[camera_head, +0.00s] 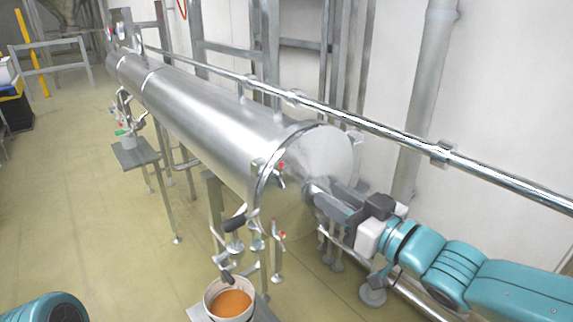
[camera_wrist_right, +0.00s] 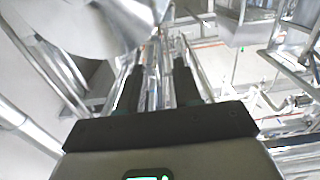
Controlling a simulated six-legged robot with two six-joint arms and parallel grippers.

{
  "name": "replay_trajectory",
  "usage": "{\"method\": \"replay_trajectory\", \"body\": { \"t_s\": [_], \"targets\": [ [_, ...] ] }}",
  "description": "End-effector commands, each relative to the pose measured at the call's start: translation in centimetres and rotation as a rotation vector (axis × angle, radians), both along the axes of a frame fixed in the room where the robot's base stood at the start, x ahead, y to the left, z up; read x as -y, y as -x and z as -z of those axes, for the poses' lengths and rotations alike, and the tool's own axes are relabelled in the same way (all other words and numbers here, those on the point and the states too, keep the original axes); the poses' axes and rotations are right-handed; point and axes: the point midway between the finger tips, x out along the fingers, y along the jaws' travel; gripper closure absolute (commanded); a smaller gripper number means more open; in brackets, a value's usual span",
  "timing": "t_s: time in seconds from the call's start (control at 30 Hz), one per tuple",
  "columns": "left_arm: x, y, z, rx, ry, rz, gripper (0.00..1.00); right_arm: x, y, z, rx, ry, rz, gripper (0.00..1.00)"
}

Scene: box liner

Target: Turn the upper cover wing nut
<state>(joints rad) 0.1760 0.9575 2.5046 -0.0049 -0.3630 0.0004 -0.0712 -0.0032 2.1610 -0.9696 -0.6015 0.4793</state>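A long horizontal steel cylinder (camera_head: 215,110) has a round end cover (camera_head: 325,150) facing right, with a clamp ring around its rim. My right gripper (camera_head: 322,197) is just below and in front of the cover's lower edge. In the right wrist view its two dark fingers (camera_wrist_right: 158,68) are apart, with shiny metal parts behind the gap. Nothing is clearly held. The curved metal cover (camera_wrist_right: 85,25) shows at the upper left there. I cannot make out the upper cover wing nut for certain in either view. My left gripper is not in view.
A bowl of orange-brown contents (camera_head: 230,302) stands on a small stand below the cylinder's near end. Valves with red handles (camera_head: 279,236) hang close by. A steel rail (camera_head: 400,137) runs behind and above my right arm. Open floor (camera_head: 90,220) lies to the left.

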Motion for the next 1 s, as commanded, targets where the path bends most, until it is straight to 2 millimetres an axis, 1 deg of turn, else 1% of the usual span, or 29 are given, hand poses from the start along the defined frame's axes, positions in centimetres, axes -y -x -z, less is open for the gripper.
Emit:
{"method": "replay_trajectory", "body": {
  "t_s": [0.1,0.3,0.5,0.6,0.7,1.0],
  "targets": [
    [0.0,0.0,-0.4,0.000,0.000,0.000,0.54,-1.8,-2.4,0.0,-0.004,0.001,-0.005,0.67],
    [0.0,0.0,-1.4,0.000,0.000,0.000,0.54,-4.4,-6.4,-0.1,-0.004,-0.001,-0.002,0.67],
    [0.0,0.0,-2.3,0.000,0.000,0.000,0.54,-6.5,-9.6,-0.1,-0.003,0.001,0.000,0.67],
    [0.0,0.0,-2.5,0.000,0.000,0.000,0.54,-7.1,-10.5,0.0,-0.004,0.000,0.000,0.67],
    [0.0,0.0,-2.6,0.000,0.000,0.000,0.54,-7.5,-11.1,0.0,-0.003,-0.001,0.001,0.67],
    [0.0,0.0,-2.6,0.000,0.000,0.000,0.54,-7.6,-11.2,0.1,-0.003,-0.001,0.001,0.67]
  ]
}}
